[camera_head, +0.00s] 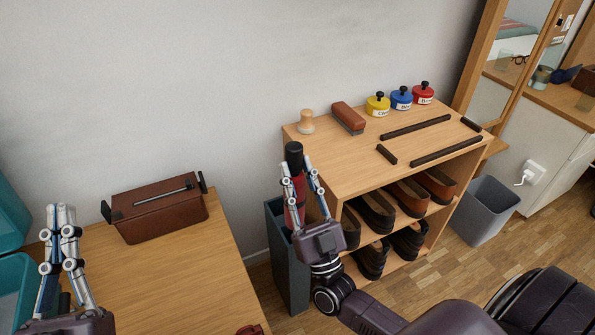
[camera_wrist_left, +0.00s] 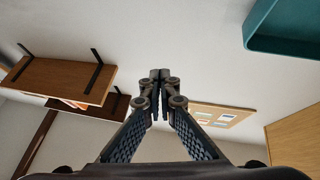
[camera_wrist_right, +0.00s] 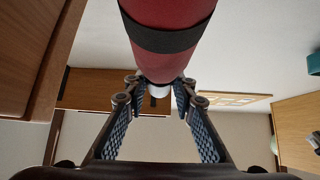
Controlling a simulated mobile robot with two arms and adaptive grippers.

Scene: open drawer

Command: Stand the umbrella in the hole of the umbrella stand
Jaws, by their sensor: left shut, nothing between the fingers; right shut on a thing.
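The red umbrella (camera_head: 292,215) with its black upper end (camera_head: 294,152) is held roughly upright by my right gripper (camera_head: 296,168). In the right wrist view it shows as a red body with a black band (camera_wrist_right: 165,38) and a pale end near the fingertips. The dark blue-grey umbrella stand (camera_head: 291,275) is a tall box beside the shoe shelf. The umbrella is over the stand's top in the head view; I cannot tell whether its lower end is inside the hole. My left gripper (camera_head: 61,210) is shut and empty, above the left table.
The left table (camera_head: 180,270) carries a brown box (camera_head: 158,210) with dark handles. The shoe shelf (camera_head: 350,160) right of the stand holds several shoes, a brush (camera_head: 348,117) and coloured tins. A grey bin (camera_head: 487,212) stands further right. Teal containers (camera_head: 12,280) are at far left.

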